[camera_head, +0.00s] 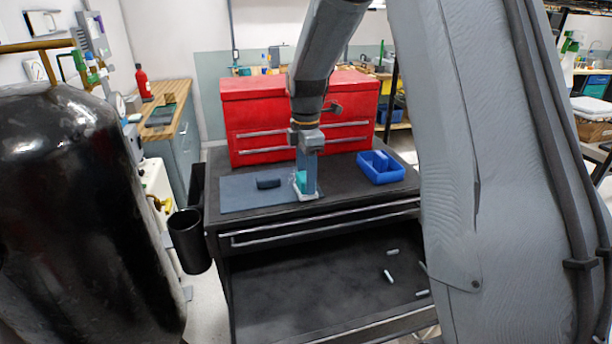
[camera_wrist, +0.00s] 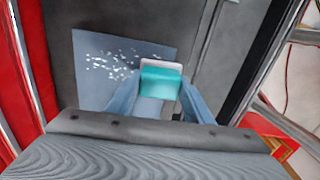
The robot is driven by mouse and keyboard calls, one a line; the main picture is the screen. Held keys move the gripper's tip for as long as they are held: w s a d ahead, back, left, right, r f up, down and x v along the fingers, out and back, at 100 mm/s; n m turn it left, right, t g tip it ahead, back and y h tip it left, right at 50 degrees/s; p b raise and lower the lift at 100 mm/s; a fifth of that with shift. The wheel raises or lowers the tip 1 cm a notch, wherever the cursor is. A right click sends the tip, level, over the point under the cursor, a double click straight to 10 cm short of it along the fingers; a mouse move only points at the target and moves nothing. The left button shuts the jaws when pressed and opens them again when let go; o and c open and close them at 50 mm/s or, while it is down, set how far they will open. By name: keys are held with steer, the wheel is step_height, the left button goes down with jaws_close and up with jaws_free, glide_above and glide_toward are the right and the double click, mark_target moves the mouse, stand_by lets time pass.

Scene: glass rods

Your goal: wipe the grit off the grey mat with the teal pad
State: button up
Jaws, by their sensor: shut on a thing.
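The grey mat (camera_head: 240,191) lies on the black cart top; it also shows in the wrist view (camera_wrist: 92,95). White grit (camera_wrist: 112,65) is scattered over part of the mat in the wrist view, left of the pad. My gripper (camera_head: 307,180) points down over the mat's right end. Its fingers (camera_wrist: 160,88) are shut on the teal pad (camera_wrist: 160,77), which has a white layer along its far side. The pad shows partly behind a finger in the head view (camera_head: 300,178). I cannot tell whether it touches the mat.
A blue divided tray (camera_head: 380,168) stands to the right. A red tool chest (camera_head: 255,115) closes off the back. Several short rods (camera_head: 388,275) lie in the open lower drawer (camera_head: 290,295).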

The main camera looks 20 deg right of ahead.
steer(key=shift+f, duration=0.3)
steer(key=shift+w+r, duration=0.1)
steer(key=shift+w, duration=5.15)
steer(key=shift+w+f+b, duration=0.2)
steer(key=shift+w+b, duration=0.5)
steer(key=shift+w, duration=0.85)
steer(key=shift+r, duration=0.15)
steer(key=shift+p, duration=0.3)
